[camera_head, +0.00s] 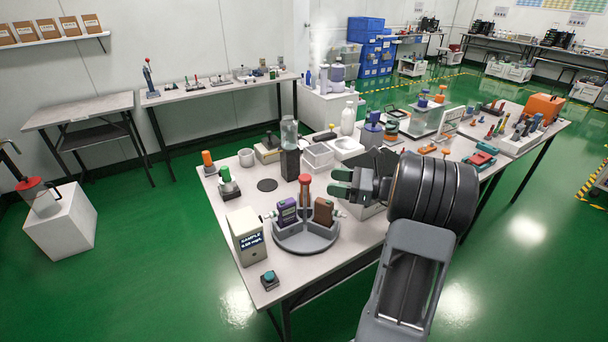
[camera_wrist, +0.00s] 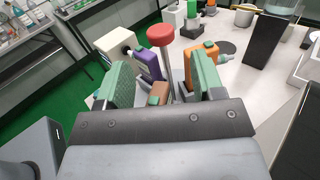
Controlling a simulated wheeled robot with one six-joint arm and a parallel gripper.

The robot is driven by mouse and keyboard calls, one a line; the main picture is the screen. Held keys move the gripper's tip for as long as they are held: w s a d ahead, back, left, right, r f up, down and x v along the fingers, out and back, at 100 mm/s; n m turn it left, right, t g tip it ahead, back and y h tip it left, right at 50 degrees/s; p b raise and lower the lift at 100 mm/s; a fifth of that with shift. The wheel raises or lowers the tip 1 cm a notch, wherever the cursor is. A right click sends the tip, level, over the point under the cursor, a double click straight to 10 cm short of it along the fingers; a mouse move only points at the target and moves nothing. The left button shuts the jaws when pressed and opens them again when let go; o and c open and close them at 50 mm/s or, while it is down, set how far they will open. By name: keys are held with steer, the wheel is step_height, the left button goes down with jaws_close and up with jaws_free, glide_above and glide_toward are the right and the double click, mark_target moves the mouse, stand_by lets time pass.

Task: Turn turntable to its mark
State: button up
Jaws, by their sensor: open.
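The grey round turntable (camera_head: 305,243) stands near the front of the table, with a red-topped central post (camera_head: 305,190). A purple tester (camera_head: 287,212) stands on its left side and a brown tester (camera_head: 323,211) on its right. The wrist view shows the red knob (camera_wrist: 160,36), the purple tester (camera_wrist: 149,64), an orange tester (camera_wrist: 200,55) and part of a brown one (camera_wrist: 158,99). My gripper (camera_head: 341,182) is open, above and right of the turntable. Its green fingers (camera_wrist: 163,82) appear either side of the purple tester and post. I cannot make out the mark.
A white SAMPLE box (camera_head: 247,236) stands close left of the turntable, with a teal button box (camera_head: 269,280) in front. A black stand with a clear vessel (camera_head: 290,160) is behind. White trays (camera_head: 318,156) and bottles crowd the back. A dark disc (camera_head: 267,185) lies on bare tabletop.

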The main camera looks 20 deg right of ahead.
mark_target(306, 177)
steer(key=x, duration=0.9)
jaws_close()
stand_by(0.5)
